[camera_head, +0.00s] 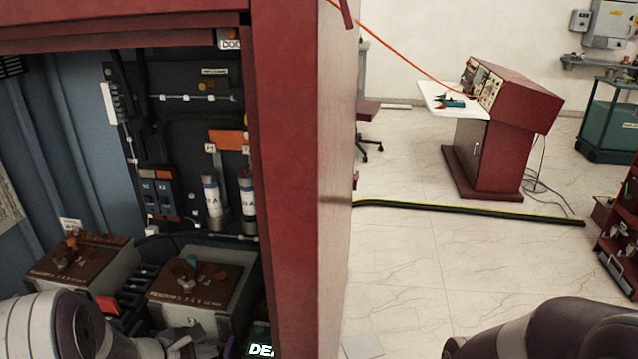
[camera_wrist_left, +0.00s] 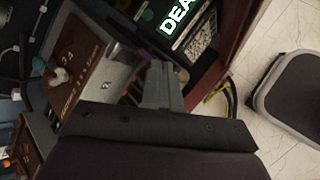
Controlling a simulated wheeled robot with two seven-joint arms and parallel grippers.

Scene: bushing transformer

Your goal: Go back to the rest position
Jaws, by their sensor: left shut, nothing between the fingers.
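My left arm comes in at the bottom left of the head view, inside the opening of a red cabinet (camera_head: 305,180). My left gripper (camera_head: 185,348) is at the bottom edge, just in front of the right-hand brown-topped box (camera_head: 200,280). In the left wrist view the gripper (camera_wrist_left: 163,75) has its fingers together with nothing between them. That view also shows the brown-topped box (camera_wrist_left: 82,75) beside the fingers and a lit display (camera_wrist_left: 176,18) above them. My right arm shows at the bottom right of the head view; its gripper is out of frame.
The cabinet's red edge post stands right of my left arm. A second brown-topped box (camera_head: 80,262) and two white cylinders (camera_head: 213,196) are inside. A red console (camera_head: 497,130) stands farther off. A black cable strip (camera_head: 470,210) crosses otherwise open tiled floor.

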